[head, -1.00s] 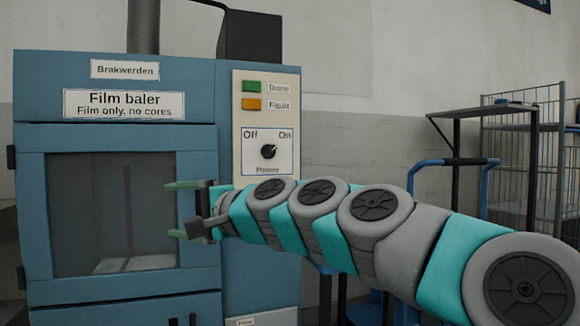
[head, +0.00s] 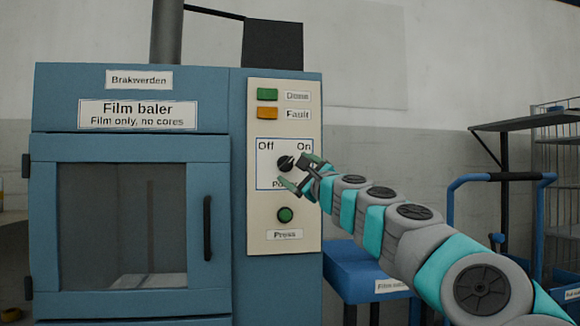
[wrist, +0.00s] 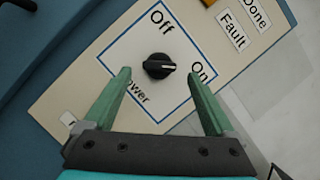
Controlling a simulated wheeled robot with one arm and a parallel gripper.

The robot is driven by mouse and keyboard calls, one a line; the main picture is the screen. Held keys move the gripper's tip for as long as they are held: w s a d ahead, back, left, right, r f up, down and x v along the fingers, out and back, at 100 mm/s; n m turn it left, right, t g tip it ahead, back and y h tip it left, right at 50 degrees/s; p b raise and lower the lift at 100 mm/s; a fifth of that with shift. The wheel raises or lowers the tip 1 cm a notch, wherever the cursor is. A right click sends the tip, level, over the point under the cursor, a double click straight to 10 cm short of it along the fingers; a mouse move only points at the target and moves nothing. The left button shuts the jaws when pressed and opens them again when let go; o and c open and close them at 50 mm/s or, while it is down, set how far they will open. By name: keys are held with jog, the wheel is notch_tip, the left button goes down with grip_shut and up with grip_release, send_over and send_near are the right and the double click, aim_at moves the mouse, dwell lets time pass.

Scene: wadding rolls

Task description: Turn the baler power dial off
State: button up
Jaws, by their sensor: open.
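The black power dial (head: 286,163) sits on the cream control panel (head: 257,220) of the blue film baler. Its plate carries the words Off at upper left and On at upper right. In the wrist view the dial (wrist: 158,66) shows a white pointer mark directed toward On. My gripper (head: 297,171) is at the panel, just right of the dial in the head view. In the wrist view my gripper (wrist: 158,85) is open, its two green fingers on either side of the plate with the dial between and a little beyond their tips. I cannot tell whether they touch anything.
A green Done light (head: 267,95) and an orange Fault light (head: 267,113) are above the dial. A green Press button (head: 285,215) is below it. The baler door (head: 140,147) is at left. A blue cart (head: 358,268) stands at right.

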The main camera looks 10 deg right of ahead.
aim_at(288, 165)
jog(key=shift+x, duration=1.8)
jog(key=shift+a, duration=0.1)
jog(key=shift+c, duration=0.2)
jog(key=c, duration=1.3)
jog(key=shift+p, duration=0.3)
jog(key=shift+c, duration=0.2)
